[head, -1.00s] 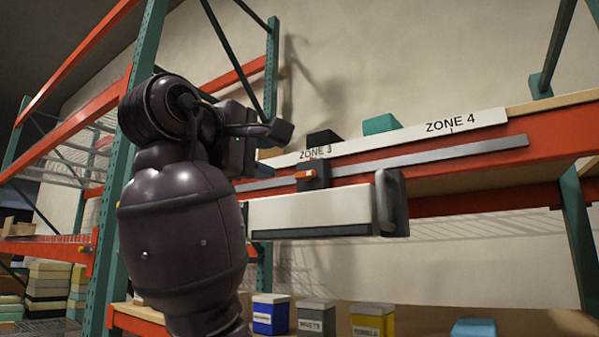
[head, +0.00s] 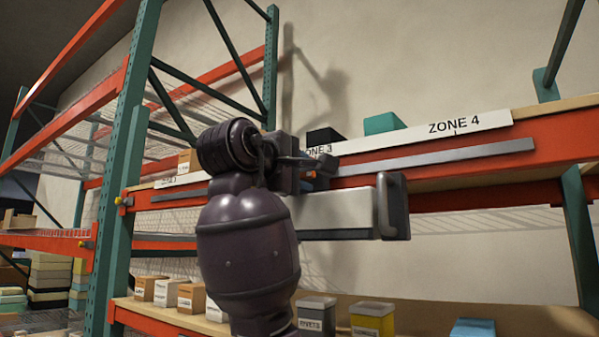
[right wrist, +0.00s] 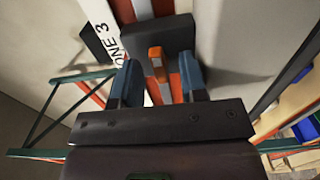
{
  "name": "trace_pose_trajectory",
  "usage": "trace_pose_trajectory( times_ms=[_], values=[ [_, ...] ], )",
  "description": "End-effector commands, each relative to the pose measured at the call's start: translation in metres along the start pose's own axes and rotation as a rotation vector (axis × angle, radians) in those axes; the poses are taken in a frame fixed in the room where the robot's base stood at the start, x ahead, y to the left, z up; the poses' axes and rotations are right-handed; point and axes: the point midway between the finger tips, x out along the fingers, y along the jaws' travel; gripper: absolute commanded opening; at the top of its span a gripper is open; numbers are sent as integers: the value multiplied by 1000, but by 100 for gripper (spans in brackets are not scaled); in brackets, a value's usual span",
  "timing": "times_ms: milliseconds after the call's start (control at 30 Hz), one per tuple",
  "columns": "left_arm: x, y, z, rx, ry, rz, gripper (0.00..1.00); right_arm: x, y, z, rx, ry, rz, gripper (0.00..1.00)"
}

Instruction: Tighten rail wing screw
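The orange wing screw (head: 311,174) sits on the dark clamp block (head: 322,180) on the grey rail (head: 440,155), under the ZONE 3 label. The white console box (head: 345,212) hangs below the rail, with a dark handle at its right end. My right gripper (head: 306,163) is at the clamp and partly hides it. In the right wrist view, my right gripper (right wrist: 158,70) is open, with one blue finger on each side of the orange wing screw (right wrist: 156,62). Gaps show between screw and fingers. My left gripper is not in view.
The rail runs along an orange shelf beam (head: 560,150) with a ZONE 4 label (head: 454,125). A black bin (head: 323,136) and a teal bin (head: 383,123) stand above it. Several boxes stand on the lower shelf. A green rack post (head: 128,170) rises at left.

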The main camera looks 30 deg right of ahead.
Motion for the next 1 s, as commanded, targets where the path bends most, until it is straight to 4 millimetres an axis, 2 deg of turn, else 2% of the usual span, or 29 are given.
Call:
trace_pose_trajectory(
  times_ms=[133, 400, 767, 1000],
  values=[
    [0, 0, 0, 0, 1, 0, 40, 0, 0, 0, 0, 0, 0, 39],
    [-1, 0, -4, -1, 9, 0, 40, 0, 0, 0, 0, 0, 0, 0],
    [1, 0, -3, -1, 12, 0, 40, 0, -1, 0, 39, 1, -1, 0],
    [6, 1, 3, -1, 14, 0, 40, -1, -2, 0, 178, 1, -2, 0]
  ],
)
